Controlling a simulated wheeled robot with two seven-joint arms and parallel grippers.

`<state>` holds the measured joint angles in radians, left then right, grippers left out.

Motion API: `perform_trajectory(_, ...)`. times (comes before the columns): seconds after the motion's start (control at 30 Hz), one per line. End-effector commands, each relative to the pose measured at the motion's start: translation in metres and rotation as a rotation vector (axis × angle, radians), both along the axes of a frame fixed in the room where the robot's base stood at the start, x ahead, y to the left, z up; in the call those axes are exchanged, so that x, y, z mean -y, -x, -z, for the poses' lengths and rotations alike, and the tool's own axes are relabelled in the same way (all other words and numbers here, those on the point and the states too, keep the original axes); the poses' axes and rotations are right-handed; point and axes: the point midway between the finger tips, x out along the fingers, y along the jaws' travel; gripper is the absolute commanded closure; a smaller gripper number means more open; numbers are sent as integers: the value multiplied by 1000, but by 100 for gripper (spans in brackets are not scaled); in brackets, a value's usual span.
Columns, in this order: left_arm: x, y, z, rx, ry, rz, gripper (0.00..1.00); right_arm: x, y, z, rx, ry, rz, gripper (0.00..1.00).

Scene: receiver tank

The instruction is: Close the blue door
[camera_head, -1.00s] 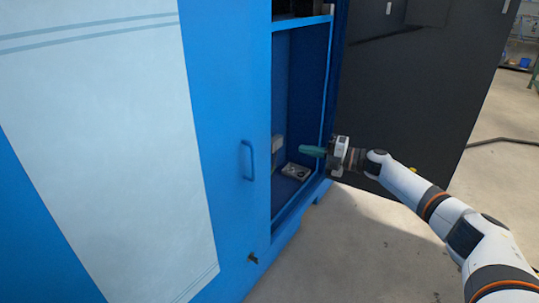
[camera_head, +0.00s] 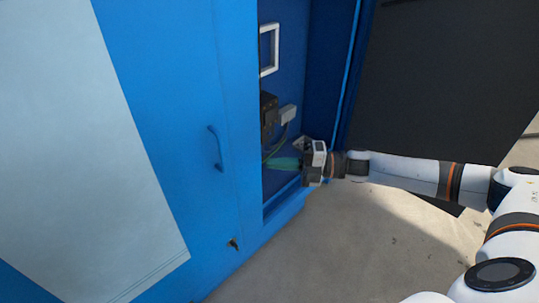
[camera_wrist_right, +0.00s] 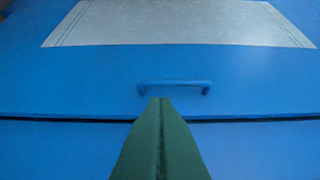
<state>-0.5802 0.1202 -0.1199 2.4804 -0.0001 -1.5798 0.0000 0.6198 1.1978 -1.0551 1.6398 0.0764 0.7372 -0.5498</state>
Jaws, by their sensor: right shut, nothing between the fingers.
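The blue door (camera_head: 165,90) carries a large pale panel and a blue bar handle (camera_head: 215,148). In the head view it stands left of the cabinet opening, and the inside of the cabinet shows to its right. My right gripper (camera_head: 270,163) is shut and empty, its green fingers at the opening, to the right of the handle. My left gripper is not in view.
Inside the cabinet are a white frame (camera_head: 268,50) and a dark box with cables (camera_head: 269,110). A dark open panel (camera_head: 450,85) stands at the right behind my right arm. A small latch (camera_head: 234,243) sits low on the blue front. The concrete floor (camera_head: 310,250) is clear in front.

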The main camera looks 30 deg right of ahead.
Motion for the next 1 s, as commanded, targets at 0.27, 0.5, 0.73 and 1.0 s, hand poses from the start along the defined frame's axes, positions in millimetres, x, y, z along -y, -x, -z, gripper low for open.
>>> perform_trajectory(0.27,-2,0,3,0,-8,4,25,-54,-29,-1,3,-2,-4,100)
perform_trajectory(0.5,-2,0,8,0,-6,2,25,-79,-59,-1,5,1,0,100)
perform_trajectory(0.73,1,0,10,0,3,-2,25,-83,-76,0,1,0,0,100)
perform_trajectory(1.0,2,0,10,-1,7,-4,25,-83,-77,0,1,0,0,100)
